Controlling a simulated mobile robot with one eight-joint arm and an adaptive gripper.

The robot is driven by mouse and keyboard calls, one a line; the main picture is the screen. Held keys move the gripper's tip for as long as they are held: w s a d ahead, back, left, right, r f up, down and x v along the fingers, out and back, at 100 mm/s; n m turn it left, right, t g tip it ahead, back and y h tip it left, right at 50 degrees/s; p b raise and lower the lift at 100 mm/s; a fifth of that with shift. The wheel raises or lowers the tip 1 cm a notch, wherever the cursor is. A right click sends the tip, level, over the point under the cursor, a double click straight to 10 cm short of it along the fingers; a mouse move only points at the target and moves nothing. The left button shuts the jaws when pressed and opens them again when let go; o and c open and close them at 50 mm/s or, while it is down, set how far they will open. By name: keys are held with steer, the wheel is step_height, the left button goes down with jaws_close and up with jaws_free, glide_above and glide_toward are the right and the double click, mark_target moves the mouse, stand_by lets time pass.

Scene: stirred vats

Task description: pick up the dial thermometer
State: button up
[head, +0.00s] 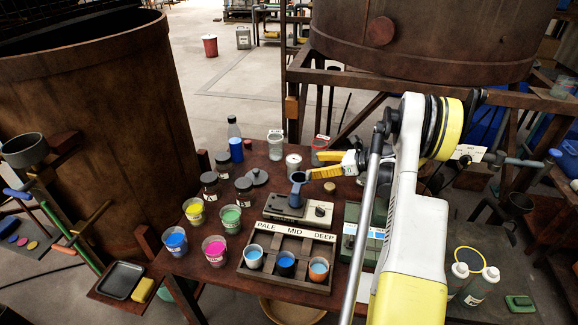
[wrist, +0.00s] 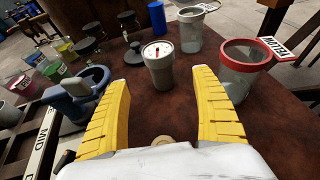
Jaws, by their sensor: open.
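A pale grey tapered cup (wrist: 159,68) has a round white top with a small red mark, which may be the dial thermometer's face; I cannot tell for sure. It stands upright on the brown table and also shows in the head view (head: 293,164). My gripper (wrist: 158,78) is open and empty, with its yellow fingers spread. In the wrist view the cup stands just beyond the fingertips, between their lines. In the head view my gripper (head: 312,164) is to the right of the cup, low over the table.
A red-rimmed clear container (wrist: 242,70) stands right of the cup, and a clear cup (wrist: 188,30) behind it. A blue-grey cup-like piece (wrist: 78,95) is close to the left finger. Dark jars and paint cups (head: 230,216) stand left. A wooden rack (head: 288,258) is at the front.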

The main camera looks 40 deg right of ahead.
mark_target(294, 166)
steer(key=b+x, duration=0.2)
steer(key=x, duration=0.7)
steer(key=shift+w, duration=0.2)
steer(key=c, duration=1.6)
